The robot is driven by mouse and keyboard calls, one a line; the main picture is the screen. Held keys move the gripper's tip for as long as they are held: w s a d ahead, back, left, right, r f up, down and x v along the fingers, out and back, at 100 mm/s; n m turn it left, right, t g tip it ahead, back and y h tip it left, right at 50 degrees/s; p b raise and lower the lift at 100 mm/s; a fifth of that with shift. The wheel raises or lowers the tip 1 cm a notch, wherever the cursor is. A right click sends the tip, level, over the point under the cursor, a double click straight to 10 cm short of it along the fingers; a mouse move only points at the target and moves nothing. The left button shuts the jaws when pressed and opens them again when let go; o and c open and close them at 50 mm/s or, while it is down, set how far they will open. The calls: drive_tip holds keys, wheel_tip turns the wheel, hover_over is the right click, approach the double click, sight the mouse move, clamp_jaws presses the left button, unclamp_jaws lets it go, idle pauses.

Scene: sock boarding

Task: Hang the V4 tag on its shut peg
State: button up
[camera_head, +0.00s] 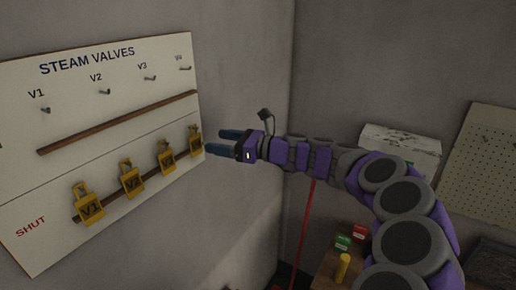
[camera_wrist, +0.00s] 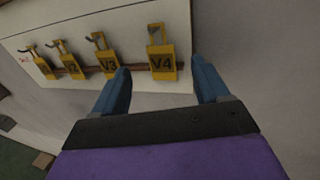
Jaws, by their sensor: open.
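The yellow V4 tag (camera_head: 195,141) hangs at the right end of the lower, SHUT row on the steam valves board (camera_head: 120,108). It also shows in the wrist view (camera_wrist: 162,64), upright, with its loop at a metal peg (camera_wrist: 155,29). My gripper (camera_head: 216,141) is open and empty, just right of the V4 tag in the head view. In the wrist view its two blue fingers (camera_wrist: 161,82) are spread, with the tag beyond and between them. I see no contact between fingers and tag.
The yellow V1 (camera_head: 88,204), V2 (camera_head: 131,179) and V3 (camera_head: 166,157) tags hang left of V4. The upper pegs are bare, including the V4 one (camera_head: 185,68). A brown strip (camera_head: 120,122) crosses the board between the rows. A red hose (camera_head: 305,225) hangs below my arm.

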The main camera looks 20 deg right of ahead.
drive_tip(key=b+v, duration=0.1)
drive_tip(key=v, duration=1.1)
drive_tip(key=s+a+f+n+g+h+b, duration=0.1)
drive_tip(key=s+a+f+n+g+b, duration=0.2)
drive_tip(key=s+a+f+n, duration=0.3)
drive_tip(key=s+a+f+n+g+h+b, duration=0.1)
drive_tip(key=s+a+f+n+g+b, duration=0.25)
drive_tip(key=a, duration=0.55)
drive_tip(key=s+a+f+n+g+h+b, duration=0.1)
drive_tip(key=s+a+f+n+g+b, duration=0.15)
drive_tip(key=s+a+f+n, duration=0.35)
drive_tip(key=s+a+f+n+g+h+b, duration=0.25)
drive_tip(key=s+f+n+h+b, duration=0.25)
drive_tip(key=s+f, duration=0.6)
drive_tip(key=s+d+f+n+g+h+b, duration=0.2)
drive_tip(key=s+d+f+n+h+b, duration=0.2)
drive_tip(key=s+d+f, duration=0.6)
drive_tip(key=shift+s+f+n+h, duration=0.3)
drive_tip(key=shift+f+n+h, duration=0.4)
drive_tip(key=shift+f+n, duration=0.25)
drive_tip(key=shift+c, duration=0.2)
